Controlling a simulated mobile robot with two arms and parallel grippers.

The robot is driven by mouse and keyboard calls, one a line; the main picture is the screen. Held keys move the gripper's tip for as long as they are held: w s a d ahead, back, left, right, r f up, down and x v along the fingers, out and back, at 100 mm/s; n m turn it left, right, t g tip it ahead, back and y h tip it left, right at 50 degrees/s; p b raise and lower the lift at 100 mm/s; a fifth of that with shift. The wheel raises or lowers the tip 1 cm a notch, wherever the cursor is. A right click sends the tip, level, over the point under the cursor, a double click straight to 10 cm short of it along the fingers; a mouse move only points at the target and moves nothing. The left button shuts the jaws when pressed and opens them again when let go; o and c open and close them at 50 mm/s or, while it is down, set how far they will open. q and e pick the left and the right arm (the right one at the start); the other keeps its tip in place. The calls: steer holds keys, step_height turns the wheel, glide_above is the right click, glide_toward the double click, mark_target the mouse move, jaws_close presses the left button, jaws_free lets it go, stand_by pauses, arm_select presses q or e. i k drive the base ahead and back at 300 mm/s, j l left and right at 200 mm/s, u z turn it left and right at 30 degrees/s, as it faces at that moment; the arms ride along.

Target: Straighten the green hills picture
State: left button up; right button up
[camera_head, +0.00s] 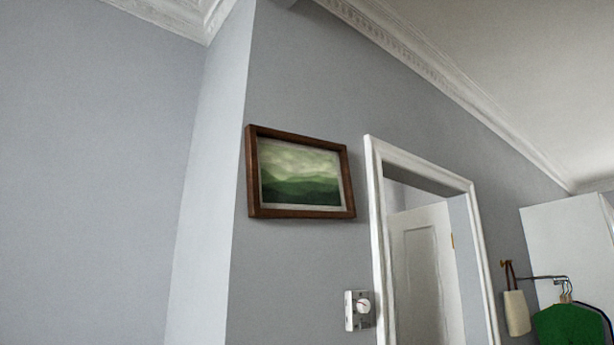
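The green hills picture (300,178) hangs on the grey wall, left of a doorway, in the head view. It has a dark brown wooden frame, a pale border and misty green hills. It looks tilted against the door frame and cornice lines, with its right side raised, though the slanted view makes the amount hard to judge. Nothing touches it or covers it. Neither of my grippers is in view.
A white door frame (376,230) with a panelled door stands close to the picture's right. A cream bag (516,313) and green garment (573,325) hang at lower right. A wall corner lies just left.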

mark_target(289, 175)
steer(key=i+l+u, duration=0.1)
steer(key=l, duration=0.2)
steer(key=i+l+u, duration=0.25)
steer(key=l, duration=0.45)
steer(key=i+l+u, duration=0.1)
steer(key=i+l, duration=0.15)
steer(key=l, duration=0.1)
